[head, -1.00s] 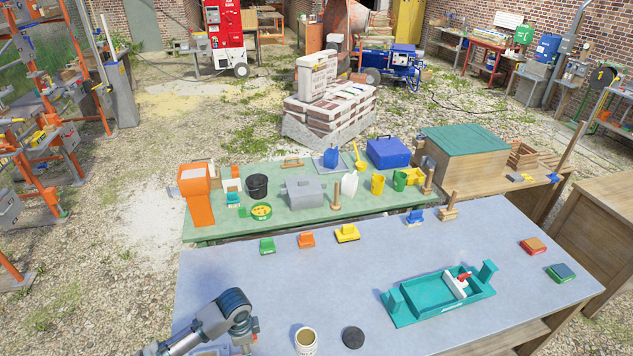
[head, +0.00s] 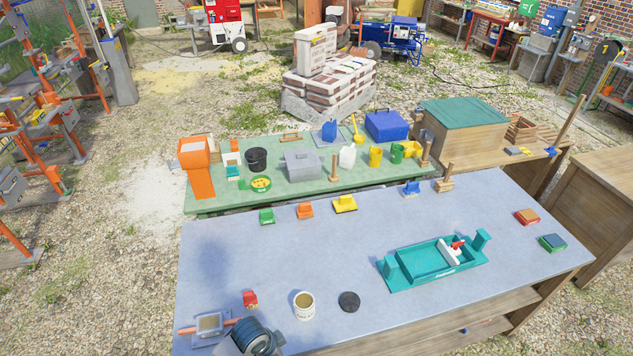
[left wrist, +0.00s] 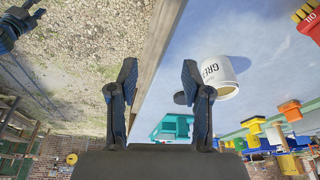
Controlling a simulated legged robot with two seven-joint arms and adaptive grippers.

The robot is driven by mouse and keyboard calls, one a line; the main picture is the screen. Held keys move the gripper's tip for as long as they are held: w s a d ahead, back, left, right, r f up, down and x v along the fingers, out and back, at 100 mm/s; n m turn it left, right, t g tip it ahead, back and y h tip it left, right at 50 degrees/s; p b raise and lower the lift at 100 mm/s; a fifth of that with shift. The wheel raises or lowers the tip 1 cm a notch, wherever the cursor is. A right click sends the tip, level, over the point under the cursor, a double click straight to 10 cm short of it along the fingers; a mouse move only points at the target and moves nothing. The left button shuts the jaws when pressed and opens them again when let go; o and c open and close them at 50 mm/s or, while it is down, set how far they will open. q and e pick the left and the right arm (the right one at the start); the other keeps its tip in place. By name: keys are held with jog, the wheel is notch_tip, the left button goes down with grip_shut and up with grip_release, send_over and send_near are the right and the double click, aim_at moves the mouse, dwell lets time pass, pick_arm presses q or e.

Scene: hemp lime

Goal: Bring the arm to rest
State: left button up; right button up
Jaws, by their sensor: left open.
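My left arm (head: 255,338) shows only as a dark rounded joint at the bottom edge of the head view, low over the front left of the grey-blue table (head: 330,250). Its fingers are out of that view. In the left wrist view my left gripper (left wrist: 158,88) has its two dark fingers wide apart with nothing between them. The table's front edge runs behind the gap. A dark jointed part (left wrist: 14,28) at the upper left of the wrist view looks like my right gripper; its jaws are unclear.
An open white can (head: 303,307) stands near the arm, also showing in the wrist view (left wrist: 222,76). A black disc (head: 349,302), a small red item (head: 250,299) and an orange-handled item (head: 208,325) are close by. A teal tray (head: 400,280) stands right.

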pick_arm(q)
jog(key=s+f+n+t, duration=0.1)
jog(key=s+n+t, duration=0.1)
jog(key=s+n, duration=0.35)
jog(key=s+a+f+n+y, duration=0.2)
jog(key=s+a+n, duration=0.3)
jog(key=s+a, duration=0.55)
notch_tip(320, 180, down, 24)
jog(key=w+g+b, duration=0.1)
jog(key=b, duration=0.2)
jog(key=s+a+f+b, duration=0.1)
jog(key=s+f+b, duration=0.1)
jog(key=s+f, duration=0.7)
jog(key=s+a+f+g+b, duration=0.1)
jog(key=s+f+b, duration=0.1)
jog(key=s+f, duration=0.8)
jog(key=shift+a+f+m+g+y, duration=0.25)
jog(key=shift+f+m+g+y, duration=0.1)
jog(key=shift+f, duration=2.3)
pick_arm(e)
notch_tip(320, 180, down, 7)
jog(key=d, duration=0.2)
jog(key=shift+s, duration=0.45)
